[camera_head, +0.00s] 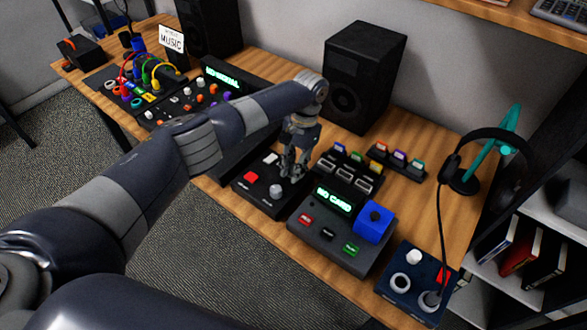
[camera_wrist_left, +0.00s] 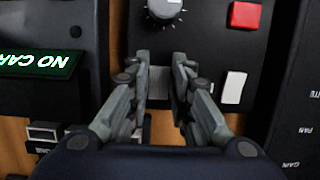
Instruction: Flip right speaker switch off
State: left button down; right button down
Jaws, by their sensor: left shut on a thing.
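The speaker control box (camera_head: 250,200) is a black box on the desk with a red button (camera_head: 250,177), a grey knob (camera_head: 275,191) and two pale switches. The left switch (camera_head: 270,158) stands free and also shows in the left wrist view (camera_wrist_left: 234,88). The right switch (camera_wrist_left: 158,85) lies between the fingers of my left gripper (camera_wrist_left: 160,80) and is partly covered by them. In the head view my left gripper (camera_head: 292,172) points down onto the box's right rear corner and hides that switch. Its fingers are shut on the switch. My right gripper is not in view.
A card device with a "NO CARD" display (camera_head: 335,200) and blue block (camera_head: 374,222) stands close right of the box. The right speaker (camera_head: 364,75) stands behind. A mixer (camera_head: 205,95) is left. A headphone stand (camera_head: 500,140) is far right.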

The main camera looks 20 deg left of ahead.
pick_arm(q)
jog(key=shift+w, duration=0.1)
jog(key=c, duration=1.4)
grip_release()
jog(key=shift+c, duration=0.2)
jog(key=shift+r, duration=0.1)
jog(key=v, duration=1.1)
jog(key=shift+r, duration=0.4)
